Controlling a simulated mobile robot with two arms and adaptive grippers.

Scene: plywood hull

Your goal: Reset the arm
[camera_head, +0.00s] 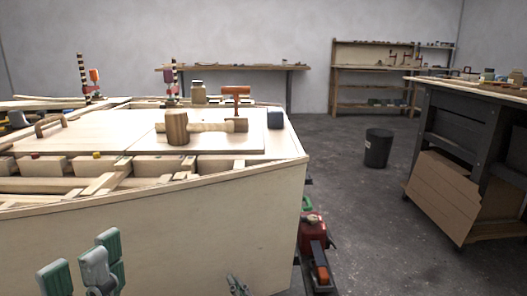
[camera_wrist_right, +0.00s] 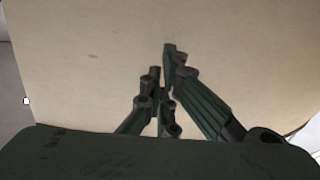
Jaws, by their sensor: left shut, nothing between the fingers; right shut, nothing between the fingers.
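My left gripper (camera_head: 85,265) shows at the bottom left of the head view, with green and grey links, in front of the hull's side. It is shut and empty. A pale plywood surface fills most of that view behind the fingers. I cannot tell whether they touch it.
The plywood hull (camera_head: 200,235) stands close in front. A wooden mallet (camera_head: 179,127) and a dark blue block (camera_head: 275,119) are on its deck. A red tool (camera_head: 313,235) is beside the hull. A workbench (camera_head: 470,125) stands right; a black bin (camera_head: 377,148) stands on open floor.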

